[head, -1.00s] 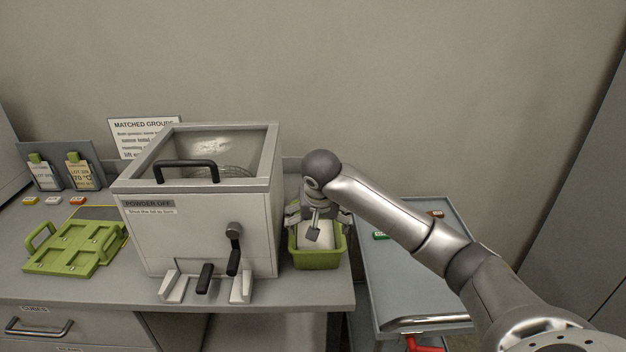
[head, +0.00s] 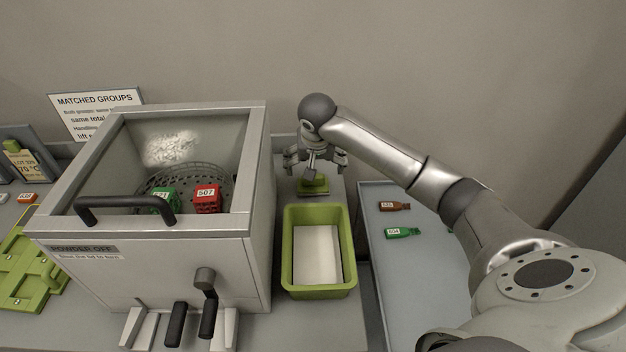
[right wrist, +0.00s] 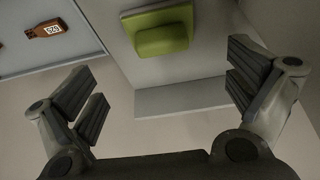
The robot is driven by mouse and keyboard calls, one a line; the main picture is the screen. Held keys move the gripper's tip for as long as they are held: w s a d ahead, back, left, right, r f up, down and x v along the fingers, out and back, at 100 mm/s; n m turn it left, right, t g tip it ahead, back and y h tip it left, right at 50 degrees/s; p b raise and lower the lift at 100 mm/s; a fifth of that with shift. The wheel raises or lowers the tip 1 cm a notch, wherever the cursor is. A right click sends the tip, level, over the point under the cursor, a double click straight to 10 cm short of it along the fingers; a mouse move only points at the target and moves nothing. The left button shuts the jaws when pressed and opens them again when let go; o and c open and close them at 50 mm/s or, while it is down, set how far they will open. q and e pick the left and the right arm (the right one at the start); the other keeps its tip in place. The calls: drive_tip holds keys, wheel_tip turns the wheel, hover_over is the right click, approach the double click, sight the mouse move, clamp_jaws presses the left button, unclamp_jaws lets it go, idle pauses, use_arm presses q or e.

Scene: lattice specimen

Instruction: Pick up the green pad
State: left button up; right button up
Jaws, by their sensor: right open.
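The green pad (head: 314,185) lies on the bench behind the green bin, close to the right side of the powder box. It is a small block with a raised grip on a flat base, and it also shows in the right wrist view (right wrist: 160,30). My right gripper (head: 315,163) is above the pad with its fingers spread and nothing between them. In the right wrist view the pad lies beyond the open fingertips, between them and apart from both. My left gripper is not in view.
The green bin (head: 288,250) holds a white sheet or block (head: 317,255). The powder box (head: 160,285) stands left, with red (head: 207,198) and green (head: 165,200) pieces inside. A grey side table (head: 400,275) at right carries brown (head: 394,206) and green (head: 402,232) tags.

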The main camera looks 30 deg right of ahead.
sight(320, 186)
drive_tip(key=shift+w+d+f, duration=0.1)
drive_tip(key=shift+w+f, duration=0.05)
drive_tip(key=shift+f, duration=0.4)
drive_tip(key=shift+w+d+f, duration=0.1)
drive_tip(key=shift+w+f, duration=0.05)
drive_tip(key=shift+f, duration=0.2)
drive_tip(key=x, duration=0.2)
drive_tip(key=p+x, duration=0.1)
drive_tip(key=x, duration=0.1)
drive_tip(key=shift+a+f, duration=0.2)
drive_tip(key=shift+a, duration=0.1)
drive_tip(key=shift+d+f, duration=0.15)
drive_tip(key=shift+f, duration=0.45)
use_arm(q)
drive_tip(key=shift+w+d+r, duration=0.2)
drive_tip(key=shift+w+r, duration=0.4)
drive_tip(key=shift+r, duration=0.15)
use_arm(e)
drive_tip(key=shift+f, duration=0.1)
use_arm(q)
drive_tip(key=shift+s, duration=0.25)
use_arm(e)
drive_tip(key=c, duration=1.1)
drive_tip(key=shift+o, duration=0.2)
drive_tip(key=shift+w, duration=0.1)
